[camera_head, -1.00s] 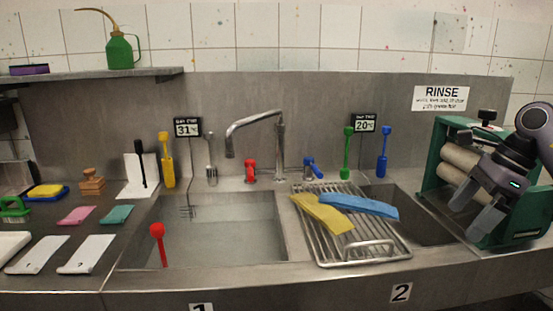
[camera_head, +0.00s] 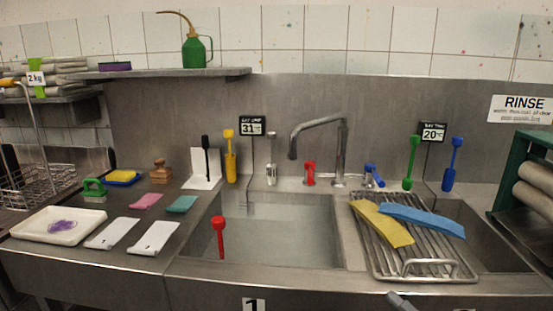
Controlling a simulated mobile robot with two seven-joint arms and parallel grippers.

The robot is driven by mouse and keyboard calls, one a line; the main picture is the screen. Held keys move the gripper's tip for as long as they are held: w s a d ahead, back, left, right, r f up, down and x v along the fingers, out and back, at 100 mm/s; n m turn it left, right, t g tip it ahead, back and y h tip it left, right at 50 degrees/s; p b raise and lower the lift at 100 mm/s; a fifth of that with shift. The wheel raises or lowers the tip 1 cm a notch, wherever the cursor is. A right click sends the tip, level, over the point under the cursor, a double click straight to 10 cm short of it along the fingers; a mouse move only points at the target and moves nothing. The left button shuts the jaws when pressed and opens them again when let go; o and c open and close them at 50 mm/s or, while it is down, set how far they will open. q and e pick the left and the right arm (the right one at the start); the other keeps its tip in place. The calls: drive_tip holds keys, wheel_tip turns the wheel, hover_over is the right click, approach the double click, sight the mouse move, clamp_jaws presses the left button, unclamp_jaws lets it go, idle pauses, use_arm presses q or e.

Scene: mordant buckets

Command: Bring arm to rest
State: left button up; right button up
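A grey tip, apparently a finger of my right gripper (camera_head: 402,301), shows at the bottom edge, in front of the sink's front rim. The rest of that gripper and its arm are out of view, so its opening cannot be seen. My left gripper is not in view. A yellow cloth strip (camera_head: 382,223) and a blue cloth strip (camera_head: 422,220) lie on the metal drain rack (camera_head: 418,269) at the right. The tip is below and apart from the rack in the picture.
The left basin (camera_head: 270,235) holds water, with a red paddle (camera_head: 218,238) standing at its left front. A green roller wringer (camera_head: 533,165) stands at the right edge. A white tray (camera_head: 30,235) and a wire basket (camera_head: 35,185) are at the left.

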drive_tip(key=s+f+m+g+h, duration=0.6)
drive_tip(key=s+f+m+h, duration=0.3)
drive_tip(key=s+f+m, duration=0.8)
wheel_tip(320, 180, down, 3)
drive_tip(key=shift+d+r+m+h, duration=0.1)
drive_tip(key=shift+d+m+h, duration=0.25)
drive_tip(key=shift+m, duration=0.65)
drive_tip(key=shift+s, duration=0.1)
